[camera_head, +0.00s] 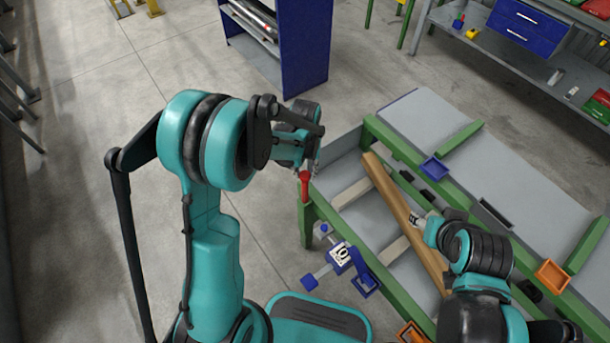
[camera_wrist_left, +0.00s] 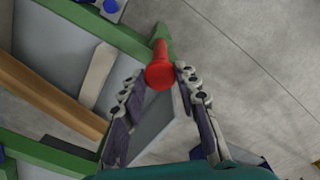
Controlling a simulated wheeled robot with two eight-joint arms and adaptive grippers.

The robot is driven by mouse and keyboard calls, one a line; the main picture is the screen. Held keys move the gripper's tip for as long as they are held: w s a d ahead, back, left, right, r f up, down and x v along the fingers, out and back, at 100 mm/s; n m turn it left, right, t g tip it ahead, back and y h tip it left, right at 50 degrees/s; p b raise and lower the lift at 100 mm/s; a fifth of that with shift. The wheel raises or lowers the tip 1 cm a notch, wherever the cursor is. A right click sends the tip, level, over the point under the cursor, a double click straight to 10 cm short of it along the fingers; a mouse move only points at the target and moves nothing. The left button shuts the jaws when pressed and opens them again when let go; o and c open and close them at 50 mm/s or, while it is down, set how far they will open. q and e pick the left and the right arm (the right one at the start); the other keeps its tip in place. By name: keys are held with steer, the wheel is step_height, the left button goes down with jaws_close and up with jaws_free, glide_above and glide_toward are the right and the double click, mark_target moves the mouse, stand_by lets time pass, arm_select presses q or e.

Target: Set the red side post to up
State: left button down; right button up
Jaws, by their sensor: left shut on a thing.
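The red side post (camera_head: 304,186) is at the near left corner of the green-framed runout table (camera_head: 308,222). In the left wrist view its round red head (camera_wrist_left: 160,75) sits between the fingertips, with its shaft running up the picture to the green frame. My left gripper (camera_head: 308,162) is over the post from above; in the left wrist view (camera_wrist_left: 158,82) its two fingers close on the head from both sides. Whether the post is raised or lowered I cannot tell. My right gripper (camera_head: 420,222) is by the wooden beam, its fingers mostly hidden.
A long wooden beam (camera_head: 402,215) lies along the table over pale crosspieces (camera_head: 350,193). A blue clamp-like fixture (camera_head: 345,262) with a white label is at the near side. Open floor lies left.

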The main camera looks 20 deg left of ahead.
arm_select(q)
step_height(320, 180, up, 12)
steer(key=p, duration=0.6)
steer(key=shift+w, duration=0.15)
steer(key=shift+r, duration=0.15)
steer(key=c, duration=1.1)
jaws_free()
step_height(320, 180, up, 12)
